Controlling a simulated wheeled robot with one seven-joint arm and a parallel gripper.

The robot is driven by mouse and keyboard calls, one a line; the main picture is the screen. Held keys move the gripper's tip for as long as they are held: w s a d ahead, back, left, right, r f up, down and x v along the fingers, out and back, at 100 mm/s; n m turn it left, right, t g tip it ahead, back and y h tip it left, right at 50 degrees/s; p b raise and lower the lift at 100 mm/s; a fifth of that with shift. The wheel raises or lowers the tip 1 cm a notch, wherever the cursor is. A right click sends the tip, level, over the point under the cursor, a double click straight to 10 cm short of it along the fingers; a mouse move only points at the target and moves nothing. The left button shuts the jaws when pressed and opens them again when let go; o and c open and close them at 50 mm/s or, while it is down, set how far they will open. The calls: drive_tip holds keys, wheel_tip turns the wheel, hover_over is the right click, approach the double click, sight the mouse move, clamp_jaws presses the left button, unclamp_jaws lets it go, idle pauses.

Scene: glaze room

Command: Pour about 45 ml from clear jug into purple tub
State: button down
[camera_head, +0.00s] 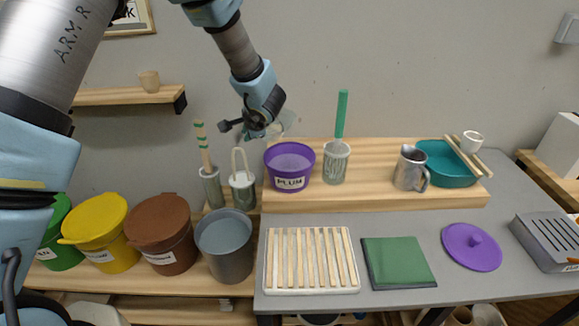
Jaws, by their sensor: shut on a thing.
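The purple tub (290,164), labelled PLUM, stands open on the left part of the raised wooden shelf. My gripper (268,132) is above and a little left of the tub. It is shut on the clear jug (288,121), which is see-through and hard to make out against the grey wall. The jug seems to be held above the tub's back left rim. Its exact tilt, its level and any stream of liquid cannot be told. The inside of the tub looks purple; I cannot tell a liquid level in it.
Tall grey-green pots (241,190) with handles stand just left of the tub. A patterned pot (336,164) with a green-handled tool is close on its right. Further right are a metal pitcher (409,170) and a teal basin (447,177). The purple lid (471,250) lies on the table.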

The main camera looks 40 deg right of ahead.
drive_tip(key=shift+f+t+b, duration=0.3)
drive_tip(key=shift+t+b, duration=0.7)
drive_tip(key=shift+b, duration=0.2)
drive_tip(key=shift+w+r+h, duration=0.1)
drive_tip(key=shift+r+h, duration=0.2)
drive_tip(key=shift+r, duration=0.1)
drive_tip(key=shift+r+t, duration=0.4)
drive_tip(key=shift+t, duration=0.3)
drive_tip(key=shift+f+t+h+b, duration=0.2)
drive_tip(key=shift+t+h+b, duration=0.3)
drive_tip(key=shift+t, duration=0.4)
drive_tip(key=shift+s+f+b, duration=0.1)
drive_tip(key=shift+s+b, duration=0.1)
drive_tip(key=shift+b, duration=0.6)
drive_tip(key=shift+r, duration=0.35)
drive_tip(key=shift+w+p, duration=0.1)
drive_tip(key=shift+p, duration=0.55)
